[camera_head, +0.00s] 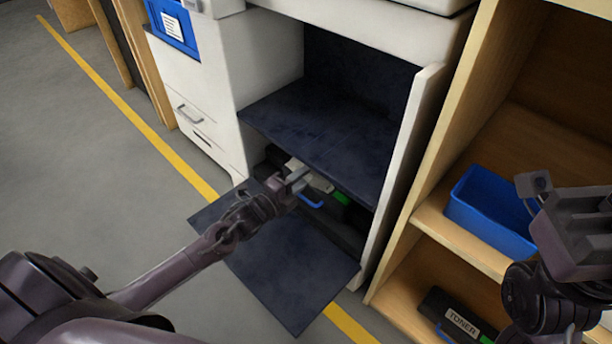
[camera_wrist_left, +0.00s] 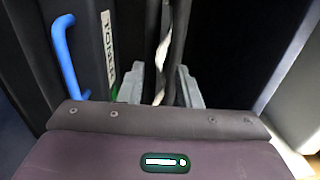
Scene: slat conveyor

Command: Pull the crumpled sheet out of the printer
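The printer (camera_head: 270,55) is white, its lower front open, with a dark flap (camera_head: 285,265) lying down in front. My left gripper (camera_head: 297,181) reaches into the low opening under a dark shelf. In the left wrist view its two grey fingers (camera_wrist_left: 160,88) stand apart. A narrow, wavy pale strip (camera_wrist_left: 164,45), seemingly the crumpled sheet edge-on, rises between them; I see no finger pressed on it. I cannot make out the sheet in the head view. My right gripper (camera_head: 578,225) is at the right edge, by the shelving; its fingers are unclear.
A black toner cartridge with a blue handle (camera_wrist_left: 65,50) stands just left of the left fingers; the handle also shows in the head view (camera_head: 311,202). Wooden shelving (camera_head: 425,215) at right holds a blue bin (camera_head: 480,225) and another toner cartridge (camera_head: 455,318). Floor at left is clear.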

